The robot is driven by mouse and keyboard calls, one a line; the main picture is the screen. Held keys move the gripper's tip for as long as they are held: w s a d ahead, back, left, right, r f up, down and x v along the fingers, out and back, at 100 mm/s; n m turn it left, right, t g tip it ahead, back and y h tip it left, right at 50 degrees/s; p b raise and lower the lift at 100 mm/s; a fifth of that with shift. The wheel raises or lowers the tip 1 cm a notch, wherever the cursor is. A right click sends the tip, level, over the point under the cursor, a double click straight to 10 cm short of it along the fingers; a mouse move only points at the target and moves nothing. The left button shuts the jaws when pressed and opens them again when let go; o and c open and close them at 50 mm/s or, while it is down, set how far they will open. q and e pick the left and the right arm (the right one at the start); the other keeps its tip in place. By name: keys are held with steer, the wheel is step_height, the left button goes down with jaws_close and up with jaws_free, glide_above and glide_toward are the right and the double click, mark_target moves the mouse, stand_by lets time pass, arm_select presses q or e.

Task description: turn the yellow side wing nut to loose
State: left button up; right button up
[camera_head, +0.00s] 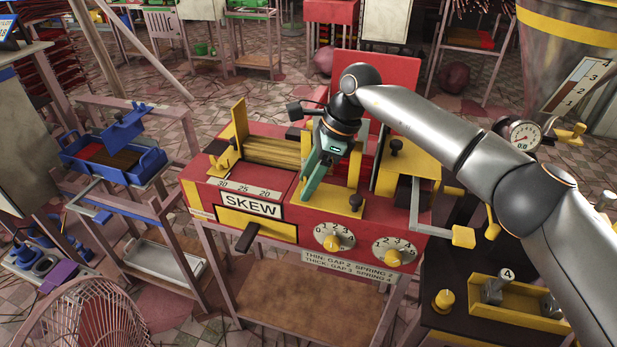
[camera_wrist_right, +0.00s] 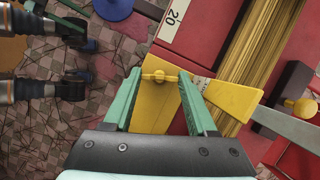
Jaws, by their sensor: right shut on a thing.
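In the right wrist view, a small yellow wing nut (camera_wrist_right: 156,76) sits on a yellow plate (camera_wrist_right: 152,112) at the machine's edge. The teal fingers of my right gripper (camera_wrist_right: 160,80) stand on both sides of the nut and are shut on it. In the head view, my right gripper (camera_head: 309,190) reaches down onto the top of the red machine (camera_head: 290,205), to the right of the SKEW label (camera_head: 252,206). It hides the nut there. My left gripper does not show.
Yellow sticks (camera_head: 272,152) lie in the machine's channel. Two numbered dials (camera_head: 334,239) and a black-handled lever (camera_head: 247,237) are on its front. A yellow-ended crank (camera_head: 463,236) projects at right. A blue tray (camera_head: 113,158) stands on the left.

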stand_by(0.4)
steer(key=o, duration=1.4)
steer(key=shift+c, duration=0.2)
steer(key=v, duration=1.2)
steer(key=shift+r+p, duration=0.3)
steer(key=shift+p, duration=0.05)
